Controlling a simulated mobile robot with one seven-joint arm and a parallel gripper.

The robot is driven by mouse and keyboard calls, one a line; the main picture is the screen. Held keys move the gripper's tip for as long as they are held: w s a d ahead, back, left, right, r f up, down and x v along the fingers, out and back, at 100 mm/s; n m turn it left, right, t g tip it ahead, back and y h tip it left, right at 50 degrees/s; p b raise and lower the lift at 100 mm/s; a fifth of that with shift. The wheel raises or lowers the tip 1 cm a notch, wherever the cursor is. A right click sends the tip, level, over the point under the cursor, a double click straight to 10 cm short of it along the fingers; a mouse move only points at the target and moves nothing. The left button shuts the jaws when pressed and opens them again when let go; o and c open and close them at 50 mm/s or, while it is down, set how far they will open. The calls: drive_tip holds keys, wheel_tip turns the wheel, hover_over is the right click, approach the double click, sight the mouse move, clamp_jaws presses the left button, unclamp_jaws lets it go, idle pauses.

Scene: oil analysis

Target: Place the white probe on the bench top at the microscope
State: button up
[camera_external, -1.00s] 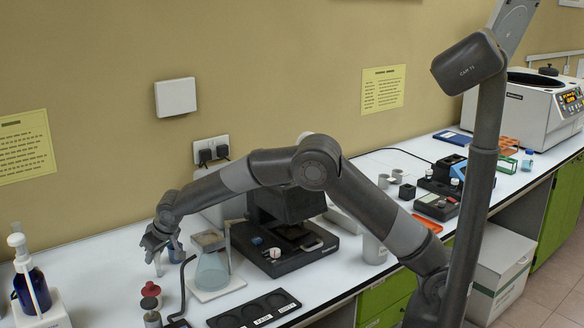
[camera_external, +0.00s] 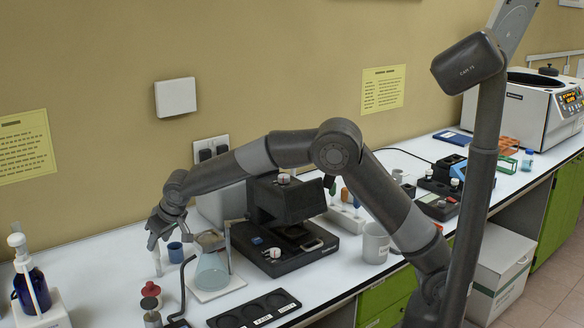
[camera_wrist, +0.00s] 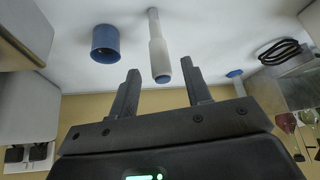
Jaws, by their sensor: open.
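The white probe (camera_external: 157,262) stands upright on the white bench top, left of the glass flask. In the wrist view the white probe (camera_wrist: 158,45) has a blue end toward the camera and its narrower white end at the bench. My gripper (camera_external: 158,239) is just above the probe. In the wrist view its two fingers are apart, one on each side of the blue end, with visible gaps. The black microscope-like instrument (camera_external: 285,204) stands on the bench to the right. Part of it is hidden behind my arm.
A blue cup (camera_external: 175,253) stands close beside the probe. The conical flask (camera_external: 212,275) on a white plate is to its right. Red-topped items (camera_external: 150,289) and a bent dark rod (camera_external: 183,285) stand in front. A black tray (camera_external: 254,309) lies at the front edge.

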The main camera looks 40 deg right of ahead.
drive_tip(key=v, duration=0.5)
drive_tip(key=s+d+r+m, duration=0.1)
drive_tip(key=s+d+r, duration=0.25)
drive_tip(key=d, duration=0.65)
drive_tip(key=s+d+r+m, duration=0.15)
drive_tip(key=d+r, duration=0.25)
drive_tip(key=d, duration=0.6)
drive_tip(key=s+d+r, duration=0.4)
drive_tip(key=d, duration=0.6)
drive_tip(key=s+d+f+m+h, duration=0.1)
drive_tip(key=s+d+f, duration=0.1)
drive_tip(key=s+d, duration=0.6)
drive_tip(key=s+d+f+m+h, duration=0.1)
drive_tip(key=s+d+f, duration=0.1)
drive_tip(key=s+d, duration=0.6)
drive_tip(key=shift+s+f, duration=0.35)
drive_tip(key=shift+s, duration=2.8)
drive_tip(key=shift+d, duration=0.1)
